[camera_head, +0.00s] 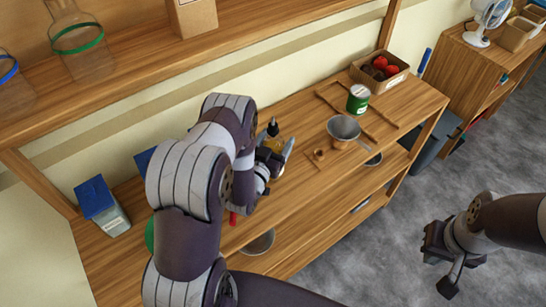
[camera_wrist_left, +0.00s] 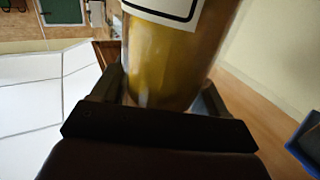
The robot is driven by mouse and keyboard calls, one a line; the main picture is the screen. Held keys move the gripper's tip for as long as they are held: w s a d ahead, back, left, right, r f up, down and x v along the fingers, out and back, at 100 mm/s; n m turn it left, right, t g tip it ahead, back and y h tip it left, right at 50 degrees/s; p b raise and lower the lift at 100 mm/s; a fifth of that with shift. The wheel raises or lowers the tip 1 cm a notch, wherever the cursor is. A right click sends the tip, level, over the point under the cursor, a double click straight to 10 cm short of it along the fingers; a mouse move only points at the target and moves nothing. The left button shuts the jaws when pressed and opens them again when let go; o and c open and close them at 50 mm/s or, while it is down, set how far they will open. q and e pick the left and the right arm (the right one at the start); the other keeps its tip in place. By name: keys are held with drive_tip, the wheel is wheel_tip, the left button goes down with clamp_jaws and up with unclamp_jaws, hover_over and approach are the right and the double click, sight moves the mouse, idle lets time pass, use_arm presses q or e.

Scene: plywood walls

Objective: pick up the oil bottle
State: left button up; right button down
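The oil bottle (camera_head: 272,143) has a dark spout and yellow-gold contents. It stands about upright at my left gripper (camera_head: 276,160), over the wooden worktop. In the left wrist view the oil bottle (camera_wrist_left: 170,60), with a white, black-lined label, fills the gap between the fingers of my left gripper (camera_wrist_left: 162,92). Both fingers appear to press its sides. Its base is partly hidden, and I cannot tell if it touches the worktop. My right gripper (camera_head: 450,270) hangs over the grey floor at the lower right, holding nothing, its fingers apart.
The worktop (camera_head: 300,210) holds a metal bowl (camera_head: 342,128), a green can (camera_head: 358,98) and a box of red and dark items (camera_head: 380,70) to the right. A blue-lidded container (camera_head: 103,206) stands left. An upper shelf (camera_head: 150,65) carries glass jars.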

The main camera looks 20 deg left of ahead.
use_arm(q)
drive_tip(key=shift+w, duration=0.1)
clamp_jaws()
drive_tip(key=shift+r, duration=0.1)
